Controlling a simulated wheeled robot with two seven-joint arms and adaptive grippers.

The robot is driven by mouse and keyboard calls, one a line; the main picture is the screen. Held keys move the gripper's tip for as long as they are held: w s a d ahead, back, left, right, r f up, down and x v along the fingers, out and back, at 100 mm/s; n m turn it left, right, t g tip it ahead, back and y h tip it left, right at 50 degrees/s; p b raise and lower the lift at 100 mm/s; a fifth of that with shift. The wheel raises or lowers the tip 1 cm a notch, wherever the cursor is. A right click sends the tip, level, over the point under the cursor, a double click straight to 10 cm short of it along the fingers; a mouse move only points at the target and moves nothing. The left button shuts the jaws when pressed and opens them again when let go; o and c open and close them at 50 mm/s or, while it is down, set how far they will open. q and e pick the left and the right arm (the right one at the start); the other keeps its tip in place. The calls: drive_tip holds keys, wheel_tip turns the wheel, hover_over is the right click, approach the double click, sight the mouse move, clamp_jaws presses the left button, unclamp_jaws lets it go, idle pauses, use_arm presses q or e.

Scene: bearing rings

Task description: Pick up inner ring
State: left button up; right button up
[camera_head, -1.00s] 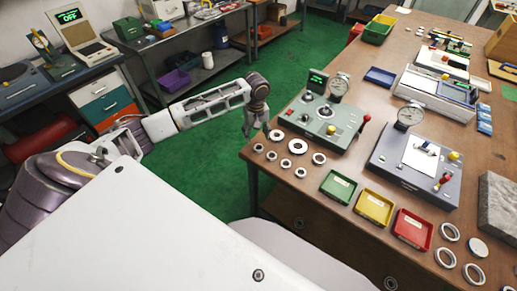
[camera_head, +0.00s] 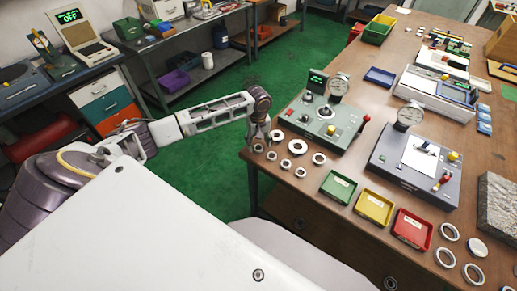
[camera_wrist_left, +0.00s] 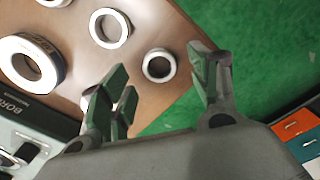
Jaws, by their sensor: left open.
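Several small steel rings lie flat on the brown table's near left corner. My left gripper (camera_head: 258,136) is open above this corner, with the fingertips pointing down. In the left wrist view a small ring (camera_wrist_left: 146,66) lies on the table between the two open fingers (camera_wrist_left: 162,80), not gripped. Another small ring (camera_wrist_left: 97,28) lies beside it, and a larger, thicker ring (camera_wrist_left: 56,66) lies further left. In the head view the larger ring (camera_head: 277,129) is just right of the fingers. Which rings are inner rings I cannot tell. My right gripper is not in view.
A grey-green gauge device (camera_head: 335,125) stands right of the rings. Green (camera_head: 338,187), yellow (camera_head: 373,207) and red (camera_head: 412,229) trays line the table's front. A second gauge device (camera_head: 410,170) stands behind them. The table edge is close to the gripper, with green floor beyond.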

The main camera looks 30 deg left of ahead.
use_arm(q)
drive_tip(key=shift+f, duration=1.2)
drive_tip(key=c, duration=1.1)
drive_tip(key=shift+r, duration=5.05)
